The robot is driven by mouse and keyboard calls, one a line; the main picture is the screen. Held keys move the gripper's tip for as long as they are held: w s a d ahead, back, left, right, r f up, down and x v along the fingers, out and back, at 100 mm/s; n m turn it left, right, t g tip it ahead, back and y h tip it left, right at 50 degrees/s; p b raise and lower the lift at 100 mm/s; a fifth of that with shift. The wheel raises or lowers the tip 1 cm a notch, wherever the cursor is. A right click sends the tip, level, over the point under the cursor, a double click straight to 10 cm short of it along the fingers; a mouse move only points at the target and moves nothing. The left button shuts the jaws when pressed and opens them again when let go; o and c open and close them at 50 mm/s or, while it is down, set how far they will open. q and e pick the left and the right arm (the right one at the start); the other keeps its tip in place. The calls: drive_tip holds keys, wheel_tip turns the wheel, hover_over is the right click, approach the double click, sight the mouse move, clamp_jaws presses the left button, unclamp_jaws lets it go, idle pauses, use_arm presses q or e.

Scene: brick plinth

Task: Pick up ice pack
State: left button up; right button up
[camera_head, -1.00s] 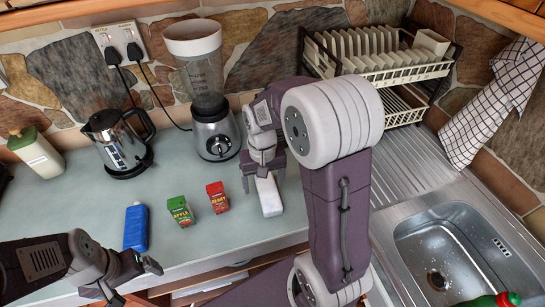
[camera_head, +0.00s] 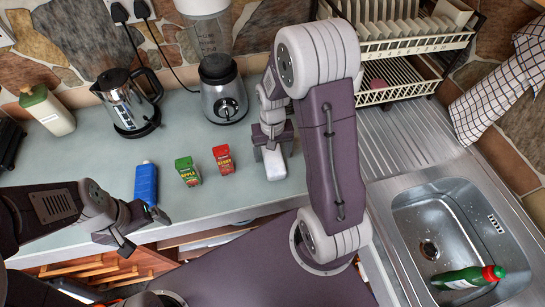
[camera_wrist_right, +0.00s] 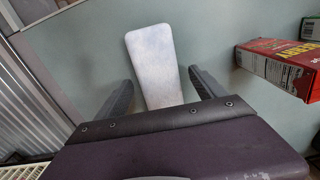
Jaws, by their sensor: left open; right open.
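A pale, whitish flat slab, which looks like the ice pack (camera_head: 274,167), lies on the counter near its front edge. It also shows in the right wrist view (camera_wrist_right: 153,55) as a smooth, tapered slab. My right gripper (camera_head: 272,152) is open above the slab, with its fingers on either side. In the wrist view a gap shows between each finger and the slab; whether the tips touch the counter I cannot tell. The gripper hides the slab's far end in the head view. My left gripper (camera_head: 146,232) is open and empty, low in front of the counter's left part.
A blue container (camera_head: 145,184), a green apple carton (camera_head: 187,171) and a red berry carton (camera_head: 223,160) stand left of the slab. A kettle (camera_head: 127,103) and blender (camera_head: 222,90) stand behind. A dish rack (camera_head: 400,45) and sink (camera_head: 450,230) lie right.

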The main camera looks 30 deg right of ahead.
drive_tip(key=shift+f, duration=0.75)
drive_tip(key=shift+w+d+f, duration=0.15)
drive_tip(key=shift+w+f, duration=0.05)
drive_tip(key=shift+f, duration=0.1)
drive_tip(key=shift+s+r, duration=0.1)
drive_tip(key=shift+s, duration=0.05)
drive_tip(key=c, duration=1)
clamp_jaws()
drive_tip(key=shift+r, duration=0.1)
drive_tip(key=shift+r, duration=0.3)
drive_tip(key=r, duration=0.4)
drive_tip(key=shift+s, duration=0.25)
drive_tip(key=s+d+r, duration=0.1)
drive_tip(key=s+r, duration=0.5)
drive_tip(key=s, duration=0.5)
drive_tip(key=shift+d, duration=0.25)
